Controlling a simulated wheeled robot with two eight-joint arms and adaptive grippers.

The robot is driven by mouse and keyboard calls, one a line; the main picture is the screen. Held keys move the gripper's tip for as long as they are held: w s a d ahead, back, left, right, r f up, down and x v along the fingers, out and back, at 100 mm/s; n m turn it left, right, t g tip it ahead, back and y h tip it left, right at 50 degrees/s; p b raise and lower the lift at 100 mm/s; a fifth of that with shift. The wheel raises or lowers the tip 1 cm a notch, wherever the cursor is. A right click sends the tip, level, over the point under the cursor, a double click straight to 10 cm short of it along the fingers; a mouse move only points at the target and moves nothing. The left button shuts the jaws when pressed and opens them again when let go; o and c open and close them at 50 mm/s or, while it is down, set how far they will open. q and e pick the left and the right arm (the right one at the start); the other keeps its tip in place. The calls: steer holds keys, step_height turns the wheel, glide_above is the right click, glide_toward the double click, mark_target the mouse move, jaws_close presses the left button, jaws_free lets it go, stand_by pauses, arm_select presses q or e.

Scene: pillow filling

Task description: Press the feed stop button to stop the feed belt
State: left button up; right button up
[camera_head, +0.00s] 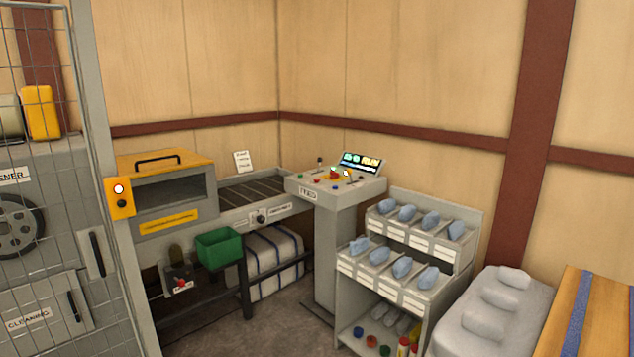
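A grey control console (335,192) with a label that seems to read FEED (308,195) stands at the right end of the feed belt (250,191). Its slanted top carries several small coloured buttons and levers. A red button (334,172) stands out near a yellow part; the buttons' own labels are too small to read. A lit display (361,162) at the back of the console shows text ending in RUN. The belt is a dark roller bed running left into a yellow-topped machine (165,185). Neither of my grippers is in view.
A mesh gate (38,80) with an orange button box (120,198) stands at the left. A rack of bins (395,287) and white bags (495,310) stand right of the console.

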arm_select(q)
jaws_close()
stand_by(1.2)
